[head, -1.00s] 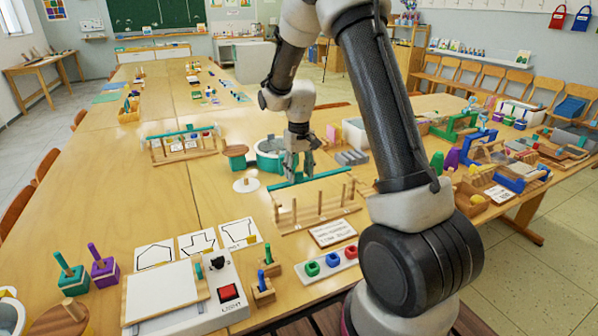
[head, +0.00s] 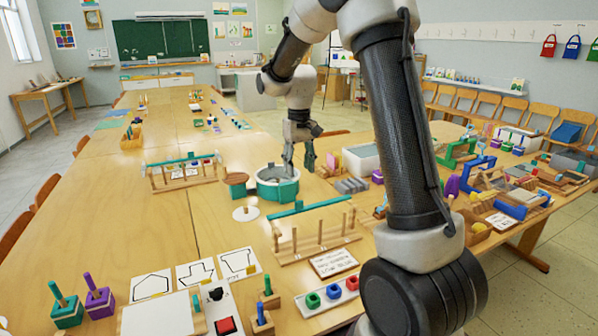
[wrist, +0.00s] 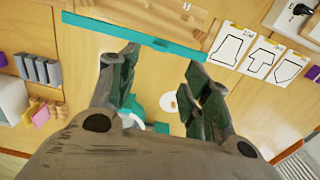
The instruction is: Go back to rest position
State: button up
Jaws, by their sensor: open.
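My gripper (head: 299,160) hangs above the table (head: 130,215), just right of the round teal container (head: 277,190) in the head view. Its jaws are open with nothing between them, and it also shows in the wrist view (wrist: 165,88). In the wrist view, a wooden rack with a teal bar (wrist: 135,36) lies beyond the fingertips. The teal container is partly hidden behind the left finger there.
The wooden peg rack (head: 320,238) stands in front of the gripper. Grey blocks (head: 352,186) and a white bin (head: 362,158) are to its right. The table's left part is mostly clear.

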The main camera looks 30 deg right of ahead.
dwell(0.3)
jog(key=s+r+t, duration=0.1)
jog(key=s+r, duration=0.2)
jog(key=s, duration=0.7)
jog(key=s+r+t, duration=0.2)
jog(key=s+r, duration=0.1)
jog(key=s, duration=0.7)
jog(key=s+r+t, duration=0.1)
jog(key=s+r, duration=0.3)
jog(key=s, duration=0.6)
jog(key=shift+s+d, duration=0.3)
jog(key=shift+s, duration=0.1)
